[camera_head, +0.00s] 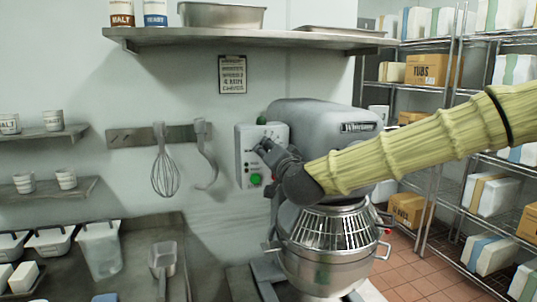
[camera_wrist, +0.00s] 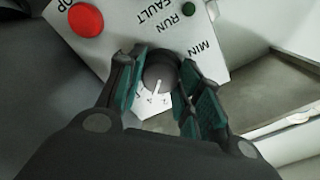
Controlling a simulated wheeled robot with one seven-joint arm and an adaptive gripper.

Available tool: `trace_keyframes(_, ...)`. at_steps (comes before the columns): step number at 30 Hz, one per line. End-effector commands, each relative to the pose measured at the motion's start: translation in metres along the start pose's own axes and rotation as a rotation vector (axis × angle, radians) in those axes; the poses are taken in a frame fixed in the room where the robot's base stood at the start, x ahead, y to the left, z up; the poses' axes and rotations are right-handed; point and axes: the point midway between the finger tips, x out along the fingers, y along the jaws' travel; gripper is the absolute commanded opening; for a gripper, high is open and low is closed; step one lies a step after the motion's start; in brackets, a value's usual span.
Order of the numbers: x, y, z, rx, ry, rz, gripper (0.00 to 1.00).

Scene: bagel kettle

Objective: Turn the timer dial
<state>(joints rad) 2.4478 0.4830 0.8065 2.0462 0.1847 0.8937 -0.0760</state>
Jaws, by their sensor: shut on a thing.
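The timer dial (camera_wrist: 160,73) is a dark round knob on a pale control panel, with a white pointer line and numbers around its lower edge in the wrist view. My gripper (camera_wrist: 160,76) has its two fingers on either side of the dial and is shut on it. In the head view my gripper (camera_head: 266,147) reaches the front of the control panel (camera_head: 243,170), and it hides the dial there. The panel is mounted beside a large grey mixer (camera_head: 310,118).
A red stop button (camera_wrist: 85,20) and a small green lamp (camera_wrist: 190,9) are near the dial. A green button (camera_head: 255,179) sits low on the panel. The mixer bowl with its wire guard (camera_head: 327,228) is below my arm. A whisk (camera_head: 165,175) and hook (camera_head: 204,160) hang at left.

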Motion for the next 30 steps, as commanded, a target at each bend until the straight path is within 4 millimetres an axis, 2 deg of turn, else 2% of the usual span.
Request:
trace_keyframes(5,0.001,-0.002,-0.003,0.0,0.006,-0.002,0.12)
trace_keyframes(6,0.001,-0.002,-0.003,0.0,0.006,-0.002,0.43)
trace_keyframes(9,0.001,-0.002,-0.003,0.0,0.005,-0.002,0.59)
trace_keyframes(21,-0.004,0.0,-0.002,-0.001,0.002,0.0,0.59)
trace_keyframes(26,-0.023,0.0,-0.002,-0.001,0.001,0.0,0.59)
trace_keyframes(30,-0.048,-0.001,-0.002,-0.001,0.001,-0.001,0.59)
